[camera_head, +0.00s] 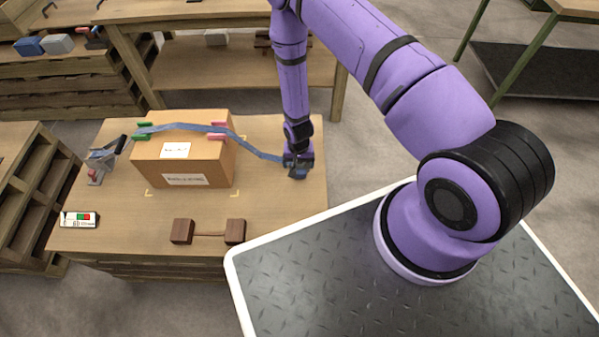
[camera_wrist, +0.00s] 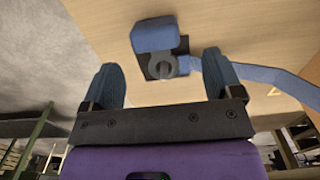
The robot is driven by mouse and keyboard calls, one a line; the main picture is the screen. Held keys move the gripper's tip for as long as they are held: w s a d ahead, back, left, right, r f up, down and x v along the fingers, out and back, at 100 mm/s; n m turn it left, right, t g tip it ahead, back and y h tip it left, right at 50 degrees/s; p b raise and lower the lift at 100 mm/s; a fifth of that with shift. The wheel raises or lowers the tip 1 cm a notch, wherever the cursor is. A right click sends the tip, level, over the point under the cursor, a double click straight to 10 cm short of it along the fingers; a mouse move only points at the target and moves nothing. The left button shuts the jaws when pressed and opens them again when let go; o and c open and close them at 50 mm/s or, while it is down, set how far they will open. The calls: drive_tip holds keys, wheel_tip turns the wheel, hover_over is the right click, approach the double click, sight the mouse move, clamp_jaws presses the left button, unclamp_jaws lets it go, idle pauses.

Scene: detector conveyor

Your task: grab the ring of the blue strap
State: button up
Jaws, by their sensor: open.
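The blue strap (camera_head: 190,127) runs over the top of a cardboard box (camera_head: 180,160) and slopes down right to the table edge, ending at my gripper. In the wrist view the strap (camera_wrist: 265,76) comes in from the right behind one finger. A grey ring (camera_wrist: 162,66) on a dark plate, with a blue block (camera_wrist: 155,35) beside it, shows between my fingertips. My gripper (camera_head: 298,172) points down at the table's right side. In the wrist view my gripper (camera_wrist: 161,64) is open, its fingers on either side of the ring with gaps. Contact cannot be told.
A ratchet-like device (camera_head: 101,160) sits left of the box. Green (camera_head: 142,131) and pink (camera_head: 217,130) guards sit on the box edges. A wooden dumbbell-shaped holder (camera_head: 208,233) and a small device with coloured buttons (camera_head: 80,220) lie in front. The table (camera_head: 285,215) is bare at front right.

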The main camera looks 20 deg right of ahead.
sight(299, 170)
drive_tip(key=shift+s+d+f, duration=0.1)
drive_tip(key=shift+f, duration=1.15)
drive_tip(key=shift+s+f, duration=0.1)
drive_tip(key=shift+f, duration=1.15)
drive_tip(key=c, duration=1.1)
